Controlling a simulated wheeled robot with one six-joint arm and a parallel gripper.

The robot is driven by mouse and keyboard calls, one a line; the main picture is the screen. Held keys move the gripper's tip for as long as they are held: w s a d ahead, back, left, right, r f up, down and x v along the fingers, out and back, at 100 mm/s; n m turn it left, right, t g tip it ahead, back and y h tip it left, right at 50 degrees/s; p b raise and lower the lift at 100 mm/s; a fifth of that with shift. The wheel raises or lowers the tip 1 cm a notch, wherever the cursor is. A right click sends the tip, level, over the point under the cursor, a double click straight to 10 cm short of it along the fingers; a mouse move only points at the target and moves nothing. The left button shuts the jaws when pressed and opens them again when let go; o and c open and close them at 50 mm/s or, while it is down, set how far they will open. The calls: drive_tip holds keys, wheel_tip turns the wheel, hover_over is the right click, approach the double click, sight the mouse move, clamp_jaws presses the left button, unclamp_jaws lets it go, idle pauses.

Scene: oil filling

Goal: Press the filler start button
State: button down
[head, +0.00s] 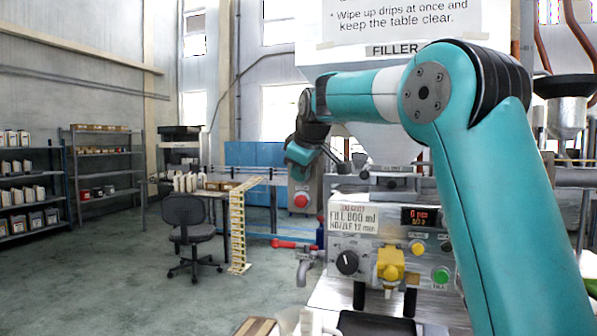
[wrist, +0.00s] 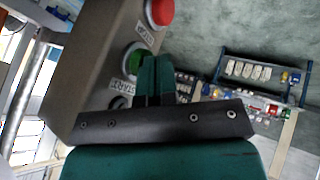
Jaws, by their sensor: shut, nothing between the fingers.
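A grey control box (wrist: 92,70) fills the left of the wrist view. It carries a red button (wrist: 160,11) with a label at the top, a green button (wrist: 131,58) labelled START below it, and a dark round knob (wrist: 119,103) lower down. My gripper (wrist: 152,62) is shut and empty; its fingertips overlap the right edge of the green button in this view. I cannot tell whether they touch it. In the head view my gripper (head: 328,153) is above and near the box with the red button (head: 300,201); the green button is not visible there.
The filler's front panel (head: 375,228) has a black knob (head: 347,262), a yellow valve (head: 390,265), a display (head: 421,216) and a separate green button (head: 441,275). An office chair (head: 187,230) and shelves (head: 104,165) stand left.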

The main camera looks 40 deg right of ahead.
drive_tip(key=shift+w+d+r+p, duration=0.15)
drive_tip(key=shift+w+d+p, duration=0.45)
drive_tip(key=shift+d+p, duration=0.2)
drive_tip(key=s+a+r+b, duration=0.1)
drive_tip(key=s+a+r, duration=0.4)
drive_tip(key=s+r, duration=0.2)
drive_tip(key=shift+s+r+b, duration=0.35)
drive_tip(key=shift+s+b, duration=0.05)
drive_tip(key=shift+s, duration=0.3)
